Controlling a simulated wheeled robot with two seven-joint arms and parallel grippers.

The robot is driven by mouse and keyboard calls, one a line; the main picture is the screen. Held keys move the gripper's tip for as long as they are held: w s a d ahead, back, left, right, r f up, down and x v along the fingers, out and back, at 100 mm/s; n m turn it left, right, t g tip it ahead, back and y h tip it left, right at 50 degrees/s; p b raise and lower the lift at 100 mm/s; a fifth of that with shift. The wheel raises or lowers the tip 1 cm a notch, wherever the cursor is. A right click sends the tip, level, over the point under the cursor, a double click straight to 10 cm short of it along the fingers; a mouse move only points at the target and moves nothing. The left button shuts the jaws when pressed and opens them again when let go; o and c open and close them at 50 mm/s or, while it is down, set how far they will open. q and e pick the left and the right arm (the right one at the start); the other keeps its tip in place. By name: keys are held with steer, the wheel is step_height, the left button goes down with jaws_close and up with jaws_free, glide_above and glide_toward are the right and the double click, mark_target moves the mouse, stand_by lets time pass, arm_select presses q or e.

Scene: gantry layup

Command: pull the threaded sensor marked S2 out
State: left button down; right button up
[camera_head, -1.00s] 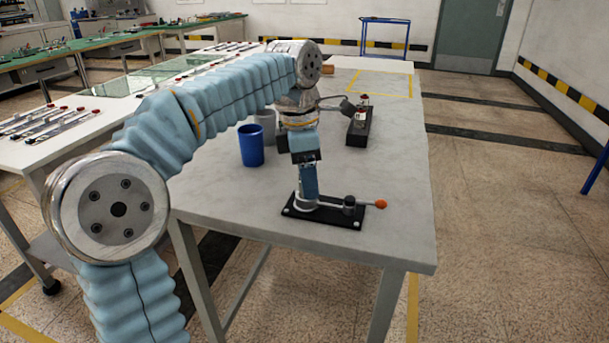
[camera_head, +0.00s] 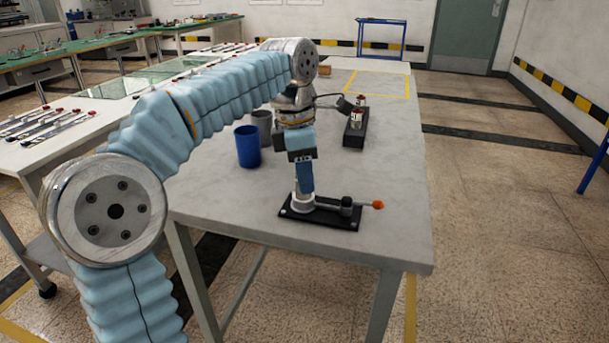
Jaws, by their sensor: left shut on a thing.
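My left gripper (camera_head: 304,188) points down over a black base plate (camera_head: 335,217) near the front of the table. It is shut on the threaded sensor at the pale round socket (camera_head: 302,204) on that plate. The fingers hide nearly all of the sensor, and no S2 mark can be read. A lever with an orange knob (camera_head: 377,205) sticks out to the right of the plate, beside a dark post (camera_head: 346,206). My right gripper is out of view.
A blue cup (camera_head: 247,148) and a grey cup (camera_head: 262,127) stand left of the gripper. A black block (camera_head: 354,136) holding small red-and-white parts (camera_head: 357,115) is behind right. The front right tabletop is clear.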

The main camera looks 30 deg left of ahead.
arm_select(q)
steer(key=shift+r, duration=0.65)
steer(key=shift+r, duration=0.7)
steer(key=shift+r, duration=0.1)
steer(key=shift+r, duration=1.75)
